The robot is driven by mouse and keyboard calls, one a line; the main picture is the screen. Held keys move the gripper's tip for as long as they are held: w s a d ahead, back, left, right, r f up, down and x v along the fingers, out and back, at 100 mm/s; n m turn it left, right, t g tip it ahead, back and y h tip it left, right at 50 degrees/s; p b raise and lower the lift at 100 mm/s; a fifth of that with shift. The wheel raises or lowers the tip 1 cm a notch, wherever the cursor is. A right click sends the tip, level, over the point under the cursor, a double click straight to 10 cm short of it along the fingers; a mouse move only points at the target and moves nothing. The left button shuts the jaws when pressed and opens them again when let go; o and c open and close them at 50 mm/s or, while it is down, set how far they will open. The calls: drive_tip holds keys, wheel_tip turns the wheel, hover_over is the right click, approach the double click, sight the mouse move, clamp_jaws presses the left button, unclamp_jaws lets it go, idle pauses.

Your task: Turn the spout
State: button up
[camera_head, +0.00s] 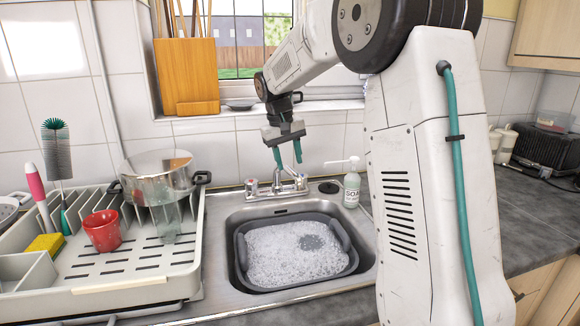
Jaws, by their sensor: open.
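The silver tap (276,190) stands at the back edge of the sink, with a knob on each side. Its thin spout (279,177) rises from the middle and is partly hidden by my gripper. My gripper (288,157) points down just above the tap. Its two teal fingers are apart, near the upper part of the spout. I cannot tell whether they touch it or whether it lies between them.
The sink (222,240) holds a grey basin (352,262) of foamy water. A soap bottle (351,187) stands right of the tap. A drying rack (150,290) with a pot (158,175) and red cup (102,230) is at left. The windowsill is behind.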

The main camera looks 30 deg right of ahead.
drive_tip(key=r, duration=0.3)
drive_tip(key=a+r, duration=0.1)
drive_tip(key=shift+w+r, duration=0.1)
drive_tip(key=shift+r, duration=0.3)
